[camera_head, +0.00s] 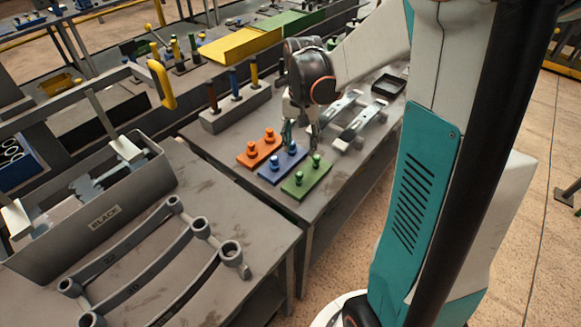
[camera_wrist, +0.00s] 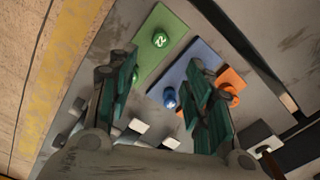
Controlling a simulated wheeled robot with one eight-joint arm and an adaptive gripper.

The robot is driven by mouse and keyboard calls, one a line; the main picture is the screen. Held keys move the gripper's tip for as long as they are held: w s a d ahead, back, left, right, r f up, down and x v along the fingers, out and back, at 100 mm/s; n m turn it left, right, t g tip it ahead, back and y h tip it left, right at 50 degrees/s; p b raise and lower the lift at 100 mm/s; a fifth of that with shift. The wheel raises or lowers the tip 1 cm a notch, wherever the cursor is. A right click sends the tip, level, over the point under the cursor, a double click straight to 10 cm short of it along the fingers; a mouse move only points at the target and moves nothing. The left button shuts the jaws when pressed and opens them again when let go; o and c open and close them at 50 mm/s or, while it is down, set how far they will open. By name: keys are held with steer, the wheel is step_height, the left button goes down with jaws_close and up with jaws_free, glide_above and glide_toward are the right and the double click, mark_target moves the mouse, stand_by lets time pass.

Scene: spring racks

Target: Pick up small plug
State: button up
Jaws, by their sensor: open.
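Three small boards with upright plugs lie on the grey table: an orange board (camera_head: 246,159), a blue board (camera_head: 268,178) and a green board (camera_head: 290,190). Blue plugs (camera_head: 275,168) and green plugs (camera_head: 299,177) stand on theirs; which one is the small plug I cannot tell. My gripper (camera_head: 302,150) points down, open and empty, above the far ends of the blue and green boards. In the wrist view, a blue plug (camera_wrist: 170,97) shows between the spread fingers of my gripper (camera_wrist: 165,78). A green plug (camera_wrist: 159,40) shows beyond them. The fingers partly hide the boards.
Metal brackets (camera_head: 350,128) lie close to the right of the boards, with a black tray (camera_head: 388,84) behind. A grey block with upright handles (camera_head: 235,108) stands at the back.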

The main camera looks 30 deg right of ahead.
mark_target(299, 173)
step_height(299, 173, down, 8)
steer(key=shift+r+b, duration=0.15)
steer(key=shift+b, duration=1)
steer(key=shift+s+a+f+b, duration=0.15)
steer(key=shift+f+b, duration=0.45)
steer(key=shift+f, duration=0.75)
steer(key=shift+s+a+f+b, duration=0.15)
steer(key=shift+f+b, duration=0.45)
steer(key=shift+f, duration=0.75)
steer(key=shift+d+r, duration=0.1)
steer(key=c, duration=1)
